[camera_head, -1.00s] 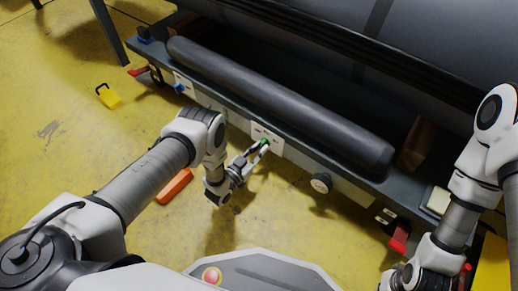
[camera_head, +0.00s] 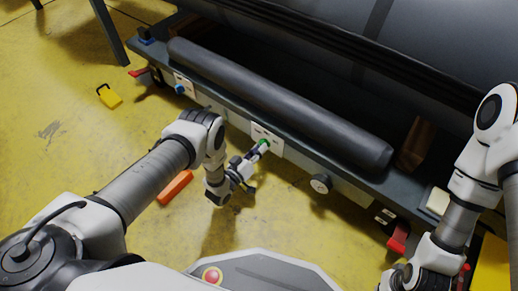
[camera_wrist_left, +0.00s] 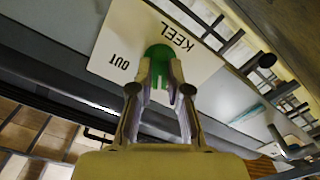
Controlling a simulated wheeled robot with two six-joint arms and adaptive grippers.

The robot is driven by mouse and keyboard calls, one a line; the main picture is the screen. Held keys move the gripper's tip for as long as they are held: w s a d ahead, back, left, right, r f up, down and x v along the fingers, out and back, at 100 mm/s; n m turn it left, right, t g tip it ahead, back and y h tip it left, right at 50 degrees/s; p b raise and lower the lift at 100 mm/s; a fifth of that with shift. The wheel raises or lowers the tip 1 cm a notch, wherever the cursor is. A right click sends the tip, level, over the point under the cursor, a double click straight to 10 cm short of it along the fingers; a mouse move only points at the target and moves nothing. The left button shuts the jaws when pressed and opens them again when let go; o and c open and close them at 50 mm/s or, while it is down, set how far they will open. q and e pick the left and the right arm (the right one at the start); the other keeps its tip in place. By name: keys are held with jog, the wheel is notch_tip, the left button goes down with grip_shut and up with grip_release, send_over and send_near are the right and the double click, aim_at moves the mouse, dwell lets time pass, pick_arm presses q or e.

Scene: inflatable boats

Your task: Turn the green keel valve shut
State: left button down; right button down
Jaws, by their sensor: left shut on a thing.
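The green keel valve (camera_head: 265,142) sits on a white plate (camera_head: 275,149) on the side of the grey bench. My left gripper (camera_head: 262,148) reaches it from the front and is shut on it. In the left wrist view the green valve (camera_wrist_left: 158,56) shows between my fingertips (camera_wrist_left: 160,72), which partly cover it. The white plate (camera_wrist_left: 112,45) there carries the words "KEEL" and "OUT". My right arm stands at the right edge of the head view; its gripper is not clearly seen.
A dark grey tube (camera_head: 280,95) lies on top. An orange block (camera_head: 176,187) and a yellow item (camera_head: 109,97) lie on the yellow floor.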

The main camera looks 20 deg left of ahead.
pick_arm(q)
jog(key=shift+n, duration=1.7)
jog(key=c, duration=1.1)
grip_release()
jog(key=v, duration=1.2)
